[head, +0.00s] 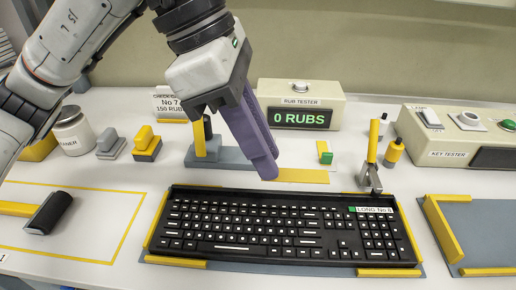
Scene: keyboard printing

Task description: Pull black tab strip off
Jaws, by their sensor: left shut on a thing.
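The black keyboard (290,228) lies in a fixture with yellow corner stops in the middle of the table. A white label reading "LONG No 6" with a green end (372,210) sits at its upper right. My left gripper (266,172) has purple fingers pointing down, with their tips just behind the keyboard's back edge. The fingers are closed together on something thin, which they hide. I cannot make out the black tab strip apart from the dark keyboard. My right gripper is not in view.
A rub tester (300,102) showing "0 RUBS" stands behind. A yellow-handled lever clamp (372,165) stands at the keyboard's back right. A key tester (465,138) is at right. A black-headed roller (48,212) lies at left. A yellow strip (305,176) lies behind the keyboard.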

